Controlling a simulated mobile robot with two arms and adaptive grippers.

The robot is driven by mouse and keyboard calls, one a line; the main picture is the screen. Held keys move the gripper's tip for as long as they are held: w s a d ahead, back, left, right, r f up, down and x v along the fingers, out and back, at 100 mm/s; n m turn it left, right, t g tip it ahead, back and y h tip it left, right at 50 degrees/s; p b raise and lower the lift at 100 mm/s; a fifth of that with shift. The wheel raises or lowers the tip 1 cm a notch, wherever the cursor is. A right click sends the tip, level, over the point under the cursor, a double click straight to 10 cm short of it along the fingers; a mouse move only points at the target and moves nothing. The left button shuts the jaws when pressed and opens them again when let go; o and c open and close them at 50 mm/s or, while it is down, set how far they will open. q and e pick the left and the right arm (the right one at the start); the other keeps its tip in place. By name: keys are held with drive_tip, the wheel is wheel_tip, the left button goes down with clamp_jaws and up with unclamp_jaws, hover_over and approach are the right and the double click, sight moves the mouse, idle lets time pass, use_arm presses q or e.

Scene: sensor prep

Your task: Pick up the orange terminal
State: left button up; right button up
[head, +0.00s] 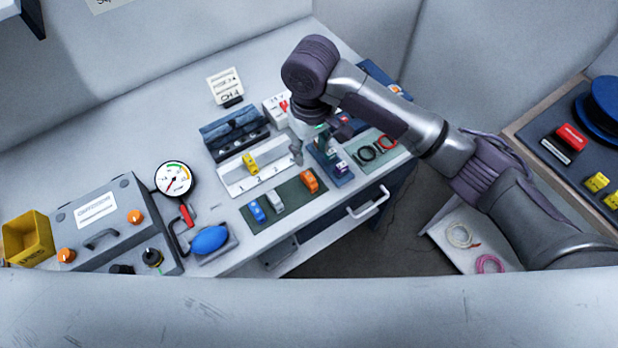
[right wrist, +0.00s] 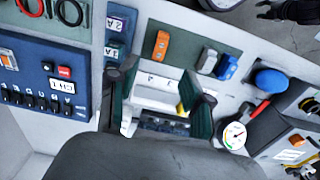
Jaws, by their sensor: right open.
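The orange terminal (head: 309,180) lies on a dark green mat (head: 288,214), at the mat's right end in the head view. In the right wrist view the orange terminal (right wrist: 161,45) lies above the jaws, apart from them. A grey terminal (head: 275,201) and a blue terminal (head: 257,211) share the mat. My right gripper (head: 298,153) is open and empty above the bench, beyond the orange terminal. In the right wrist view its spread fingers (right wrist: 163,90) frame a white numbered rack. A dark jointed shape at that view's top right may be my left gripper; its jaws are unclear.
The white numbered rack (head: 236,180) holds a yellow terminal (head: 250,162), beside the mat. A gauge (head: 174,179), blue bulb (head: 209,239) and grey control box (head: 100,222) occupy the bench's left.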

sight(309, 176)
wheel_tip(309, 176, down, 7)
drive_tip(key=shift+r, duration=0.1)
drive_tip(key=shift+w+a+f+p, duration=0.1)
drive_tip(key=shift+f+p, duration=0.25)
drive_tip(key=shift+f, duration=1)
drive_tip(key=shift+a+f+p, duration=0.1)
drive_tip(key=shift+f+p, duration=0.25)
drive_tip(key=shift+f, duration=1)
clamp_jaws()
drive_tip(key=shift+r, duration=0.1)
